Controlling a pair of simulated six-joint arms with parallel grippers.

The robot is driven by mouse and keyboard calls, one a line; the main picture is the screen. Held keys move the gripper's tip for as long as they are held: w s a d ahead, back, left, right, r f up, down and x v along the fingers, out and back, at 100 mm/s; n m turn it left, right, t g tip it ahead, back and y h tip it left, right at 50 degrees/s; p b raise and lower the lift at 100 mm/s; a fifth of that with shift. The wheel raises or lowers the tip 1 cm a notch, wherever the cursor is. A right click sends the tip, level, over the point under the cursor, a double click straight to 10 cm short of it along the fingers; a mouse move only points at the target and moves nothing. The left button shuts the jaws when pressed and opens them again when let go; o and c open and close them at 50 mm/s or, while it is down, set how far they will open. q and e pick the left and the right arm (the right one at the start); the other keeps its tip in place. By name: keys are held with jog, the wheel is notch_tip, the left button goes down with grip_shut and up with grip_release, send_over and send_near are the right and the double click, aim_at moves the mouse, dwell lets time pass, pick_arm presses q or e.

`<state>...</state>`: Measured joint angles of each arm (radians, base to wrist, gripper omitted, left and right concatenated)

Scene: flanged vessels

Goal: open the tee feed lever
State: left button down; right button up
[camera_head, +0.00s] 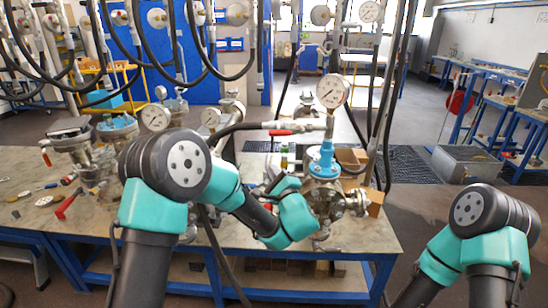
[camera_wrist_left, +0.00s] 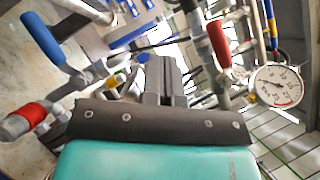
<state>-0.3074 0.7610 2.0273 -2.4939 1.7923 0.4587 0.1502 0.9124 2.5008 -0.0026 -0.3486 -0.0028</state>
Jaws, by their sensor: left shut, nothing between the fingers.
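A red lever handle (camera_head: 280,132) lies level along the pipe left of the gauge tee (camera_head: 329,126), above the blue-topped flanged vessel (camera_head: 322,160). In the left wrist view a red lever handle (camera_wrist_left: 219,43) stands to the right of my fingers, beside a dial gauge (camera_wrist_left: 279,86). No label shows which lever is the tee feed lever. My left gripper (camera_head: 273,180) is just left of the vessel, below the red handle, partly hidden by my wrist. Its fingers also show in the left wrist view (camera_wrist_left: 164,78), closed together and empty, apart from the red handle. My right gripper is out of view.
A blue handle (camera_wrist_left: 42,37) and a red-ended fitting (camera_wrist_left: 25,120) are left of my fingers in the wrist view. Black hoses (camera_head: 388,90) hang close to the vessel. Another flanged vessel (camera_head: 85,150) stands on the bench (camera_head: 365,236) at left.

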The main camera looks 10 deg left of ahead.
pick_arm(q)
jog(key=s+f, duration=0.1)
jog(key=s, duration=0.1)
jog(key=s+f, duration=0.1)
jog(key=s, duration=0.1)
jog(key=shift+s+d+f, duration=0.1)
jog(key=shift+d+f, duration=0.05)
jog(key=shift+f, duration=0.15)
jog(key=c, duration=1.8)
grip_release()
